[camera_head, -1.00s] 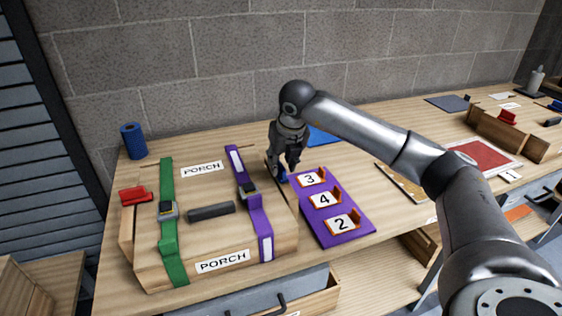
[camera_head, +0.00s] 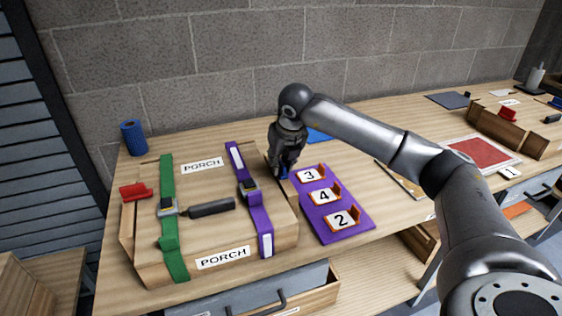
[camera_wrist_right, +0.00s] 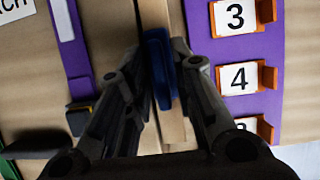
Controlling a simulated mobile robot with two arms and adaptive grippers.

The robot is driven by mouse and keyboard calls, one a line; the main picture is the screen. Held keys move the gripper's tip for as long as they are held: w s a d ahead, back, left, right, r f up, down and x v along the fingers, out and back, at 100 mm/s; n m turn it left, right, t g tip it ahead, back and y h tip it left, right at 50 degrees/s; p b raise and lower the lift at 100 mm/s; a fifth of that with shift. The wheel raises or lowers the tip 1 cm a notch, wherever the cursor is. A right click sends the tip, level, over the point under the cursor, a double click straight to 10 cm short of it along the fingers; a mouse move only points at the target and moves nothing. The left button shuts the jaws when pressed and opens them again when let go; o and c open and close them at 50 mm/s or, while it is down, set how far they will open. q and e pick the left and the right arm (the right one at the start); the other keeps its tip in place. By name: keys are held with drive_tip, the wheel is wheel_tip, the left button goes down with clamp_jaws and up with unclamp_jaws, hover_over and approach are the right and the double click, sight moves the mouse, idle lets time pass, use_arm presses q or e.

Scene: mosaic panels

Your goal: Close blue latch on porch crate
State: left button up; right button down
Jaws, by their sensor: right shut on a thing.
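The porch crate (camera_head: 208,235) is a wooden box with its lid down, standing at the left of the table, with PORCH labels on its top. The blue latch (camera_wrist_right: 160,68) is on the crate's right side. In the head view only a bit of the latch (camera_head: 284,172) shows below the fingers. My right gripper (camera_head: 284,168) points down at the crate's right edge. In the wrist view its two fingers (camera_wrist_right: 162,85) stand on either side of the latch, shut on it. A red latch (camera_head: 133,191) is on the crate's left side. My left gripper is not in view.
A green strap (camera_head: 167,200) and a purple strap (camera_head: 258,213) cross the lid, with a dark handle (camera_head: 211,208) between them. A purple board (camera_head: 346,226) with numbered cards lies close right of the crate. A blue roll (camera_head: 133,138) stands behind.

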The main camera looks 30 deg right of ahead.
drive_tip(key=n+y+b, duration=0.1)
drive_tip(key=n, duration=0.2)
drive_tip(key=shift+a, duration=0.2)
drive_tip(key=n, duration=0.1)
drive_tip(key=n+y, duration=0.1)
drive_tip(key=n, duration=0.1)
drive_tip(key=shift+a+n+y+b, duration=0.25)
drive_tip(key=shift+n+y+b, duration=0.15)
drive_tip(key=n, duration=0.1)
drive_tip(key=n+g+y, duration=0.1)
drive_tip(key=n, duration=0.3)
drive_tip(key=shift+s+a+r+y+p, duration=0.1)
drive_tip(key=shift+s+a+y+p, duration=0.1)
drive_tip(key=shift+a+y+p, duration=0.15)
drive_tip(key=n, duration=0.2)
drive_tip(key=n+g, duration=0.1)
drive_tip(key=n, duration=0.1)
drive_tip(key=n+g+y, duration=0.1)
drive_tip(key=shift+s+a+n+p, duration=0.1)
drive_tip(key=shift+s+n+p, duration=0.2)
drive_tip(key=shift+n, duration=0.1)
drive_tip(key=c, duration=1.5)
unclamp_jaws()
